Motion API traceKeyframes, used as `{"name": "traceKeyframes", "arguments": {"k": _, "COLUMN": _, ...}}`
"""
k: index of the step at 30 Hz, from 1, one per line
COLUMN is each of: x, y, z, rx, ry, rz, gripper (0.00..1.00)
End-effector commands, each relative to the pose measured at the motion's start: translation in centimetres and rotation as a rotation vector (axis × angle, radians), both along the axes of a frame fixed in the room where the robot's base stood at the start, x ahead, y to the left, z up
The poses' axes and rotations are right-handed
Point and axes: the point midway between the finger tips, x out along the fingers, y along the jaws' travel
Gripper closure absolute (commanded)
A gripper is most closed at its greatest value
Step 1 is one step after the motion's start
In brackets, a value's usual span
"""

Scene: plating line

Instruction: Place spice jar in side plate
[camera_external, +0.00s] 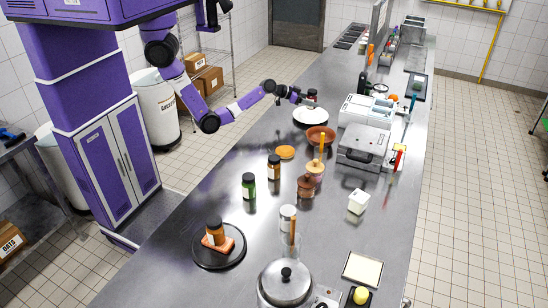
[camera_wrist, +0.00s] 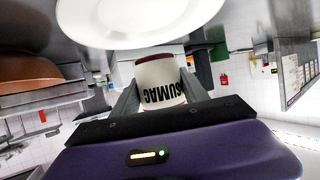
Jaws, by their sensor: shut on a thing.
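My gripper (camera_wrist: 157,90) is shut on a spice jar (camera_wrist: 160,82) with a white label reading "SUMAC". In the external view the jar (camera_external: 312,93) shows as a small dark and red shape at the end of my outstretched arm. A white round plate (camera_external: 310,117), likely the side plate, lies on the steel counter just below the jar in that picture. The plate also shows at the top of the wrist view (camera_wrist: 130,22), apart from the jar in the picture. The exact height of the jar over the plate is hard to tell. No jar or food shows on the plate.
A terracotta bowl (camera_external: 321,137) stands close to the plate. A small orange dish (camera_external: 285,153), a brown jar (camera_external: 273,168) and a green jar (camera_external: 248,186) stand nearer the camera. A grey press (camera_external: 364,147) and a white machine (camera_external: 366,112) stand to the right.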

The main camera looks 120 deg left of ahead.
Motion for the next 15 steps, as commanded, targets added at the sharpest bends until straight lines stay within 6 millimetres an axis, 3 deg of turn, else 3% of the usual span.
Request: {"name": "traceKeyframes", "arguments": {"k": 15, "x": 0.0, "y": 0.0, "z": -5.2, "rx": 0.0, "ry": -0.002, "rz": 0.0, "gripper": 1.0}}
